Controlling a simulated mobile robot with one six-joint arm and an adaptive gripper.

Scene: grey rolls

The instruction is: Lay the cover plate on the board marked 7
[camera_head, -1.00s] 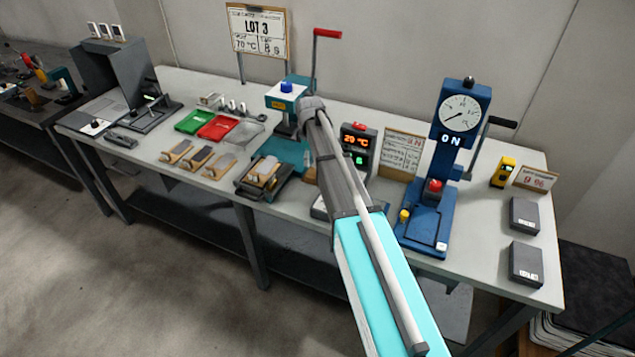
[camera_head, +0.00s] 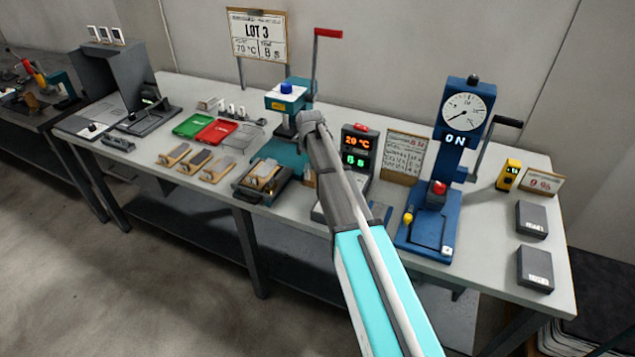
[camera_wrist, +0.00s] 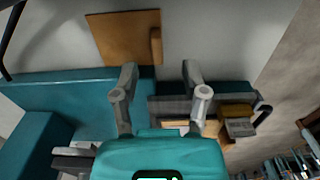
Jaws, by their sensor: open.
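A flat brown wooden plate (camera_wrist: 108,38) with a raised block along one edge lies on the bench in the wrist view; it looks like the cover plate. My gripper (camera_wrist: 160,72) is open and empty, its two fingers apart just short of this plate. In the head view my arm hides the gripper. Three wooden boards with grey rolls stand in a row: a left board (camera_head: 174,155), a middle board (camera_head: 194,162) and a right board (camera_head: 217,170). Another board (camera_head: 266,174) sits in a dark tray (camera_head: 246,193). I cannot read a 7 on any board.
A teal press (camera_head: 288,98) with a red-handled lever stands behind the tray. A blue press (camera_head: 437,218) with a dial stands to the right. Green (camera_head: 193,125) and red (camera_head: 217,131) trays lie behind the boards. Two grey boxes are at the right end.

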